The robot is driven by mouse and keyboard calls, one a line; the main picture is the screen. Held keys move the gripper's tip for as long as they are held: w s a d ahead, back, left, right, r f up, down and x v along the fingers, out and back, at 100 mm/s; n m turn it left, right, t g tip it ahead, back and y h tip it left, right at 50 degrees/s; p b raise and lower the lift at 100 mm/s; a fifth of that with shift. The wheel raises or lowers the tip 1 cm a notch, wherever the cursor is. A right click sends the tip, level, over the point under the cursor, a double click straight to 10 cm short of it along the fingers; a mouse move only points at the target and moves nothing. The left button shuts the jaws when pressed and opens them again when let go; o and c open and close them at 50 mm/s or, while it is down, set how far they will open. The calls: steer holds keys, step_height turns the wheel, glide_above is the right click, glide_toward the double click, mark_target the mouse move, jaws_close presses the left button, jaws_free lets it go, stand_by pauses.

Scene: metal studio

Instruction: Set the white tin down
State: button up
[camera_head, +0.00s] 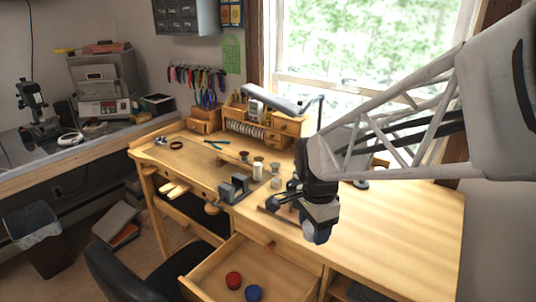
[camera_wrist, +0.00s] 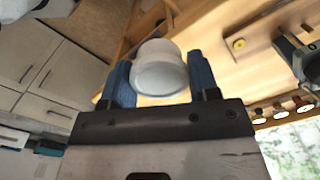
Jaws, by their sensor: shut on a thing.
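My gripper (camera_wrist: 157,80) is shut on the white tin (camera_wrist: 160,66), which sits between its two blue fingers in the wrist view. In the head view my gripper (camera_head: 316,234) hangs over the front part of the wooden workbench (camera_head: 410,225), right of the open drawer. The tin is mostly hidden there by the gripper. I cannot tell its exact height above the bench.
The open drawer (camera_head: 215,262) holds a red tin (camera_head: 233,280) and a blue tin (camera_head: 253,293). A small vise (camera_head: 236,187) and several small pots stand on the bench left of my gripper. A black chair (camera_head: 125,275) stands before it. The bench's right side is clear.

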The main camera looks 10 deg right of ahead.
steer(key=s+d+m, duration=0.4)
steer(key=d+m, duration=0.1)
steer(key=d, duration=0.9)
step_height(320, 180, down, 5)
steer(key=shift+f, duration=0.1)
glide_above(360, 225)
steer(key=shift+f, duration=0.65)
stand_by(0.4)
steer(key=shift+f, duration=1.75)
steer(key=shift+f, duration=0.1)
